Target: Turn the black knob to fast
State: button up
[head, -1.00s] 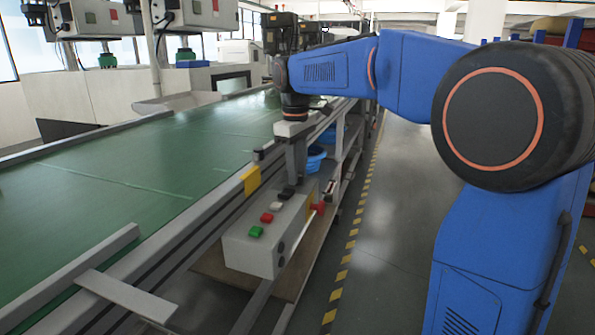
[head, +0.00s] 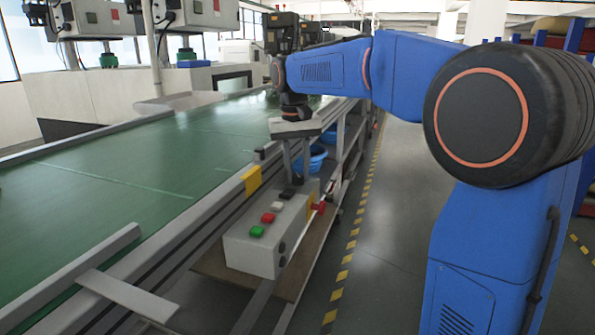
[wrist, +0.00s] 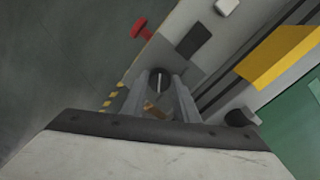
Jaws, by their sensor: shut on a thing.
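A grey control box (head: 262,238) is mounted beside the conveyor. Its top carries a green button (head: 257,231), a red button (head: 268,218), a white button (head: 278,206) and a black rectangular piece (head: 287,194). My gripper (head: 298,180) points down at the box's far end. In the wrist view, my gripper (wrist: 160,88) has its two fingers on either side of the dark round knob (wrist: 158,76), shut on it. The fingers hide much of the knob, and its pointer setting cannot be read. In the head view the knob is not clearly visible.
A red handle (head: 319,207) sticks out of the box's right side. A yellow plate (head: 252,181) stands on the conveyor rail to the left. The green belt (head: 110,185) lies beyond it. A blue bin (head: 316,158) sits behind the gripper. The floor at right is clear.

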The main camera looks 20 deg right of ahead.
aim_at(294, 175)
jog(key=shift+m, duration=0.5)
jog(key=o, duration=1.1)
jog(key=shift+c, duration=0.2)
notch_tip(294, 175, up, 17)
jog(key=shift+a+r, duration=0.2)
jog(key=shift+a, duration=0.2)
jog(key=shift+w, duration=0.1)
